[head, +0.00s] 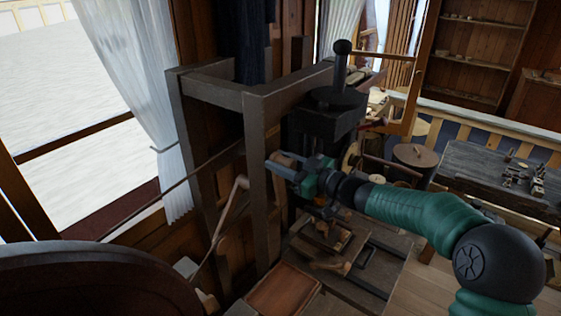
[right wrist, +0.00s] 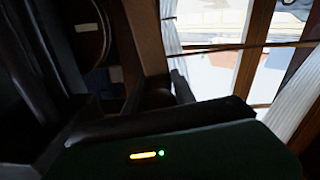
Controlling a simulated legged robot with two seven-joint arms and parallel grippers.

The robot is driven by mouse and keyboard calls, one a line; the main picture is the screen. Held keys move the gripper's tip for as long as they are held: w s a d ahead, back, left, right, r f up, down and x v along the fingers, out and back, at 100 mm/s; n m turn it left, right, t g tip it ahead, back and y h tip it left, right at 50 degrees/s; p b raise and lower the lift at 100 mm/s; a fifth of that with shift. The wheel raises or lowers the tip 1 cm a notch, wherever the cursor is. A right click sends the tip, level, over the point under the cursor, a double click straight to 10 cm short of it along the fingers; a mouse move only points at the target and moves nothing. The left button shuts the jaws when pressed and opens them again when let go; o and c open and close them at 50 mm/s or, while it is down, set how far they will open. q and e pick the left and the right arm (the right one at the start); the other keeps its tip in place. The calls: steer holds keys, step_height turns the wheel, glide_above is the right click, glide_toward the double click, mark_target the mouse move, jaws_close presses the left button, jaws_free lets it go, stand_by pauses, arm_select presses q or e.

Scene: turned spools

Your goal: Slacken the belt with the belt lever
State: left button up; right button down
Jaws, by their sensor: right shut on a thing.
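My right gripper (head: 284,167) is shut at the front of the wooden machine frame, beside its front post. A brown wooden piece (head: 290,157), which looks like the end of the belt lever, shows at its jaws; the jaws hide most of it. A thin dark belt (head: 172,188) runs from the large dark wheel (head: 90,285) at lower left up to the frame. I cannot tell how taut it is. The right wrist view is dark; my gripper's body fills its lower part, and the grip point is not clear. My left gripper is not in view.
The grey-brown frame (head: 257,180) stands close left of my gripper. A black machine head (head: 325,120) rises just behind it. A pale wooden crank arm (head: 231,205) hangs left of the post. A wooden tray (head: 283,290) sits below. A workbench (head: 490,180) stands at right.

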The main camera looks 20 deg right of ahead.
steer(key=shift+w+d+r, duration=0.1)
steer(key=shift+r, duration=0.3)
stand_by(0.4)
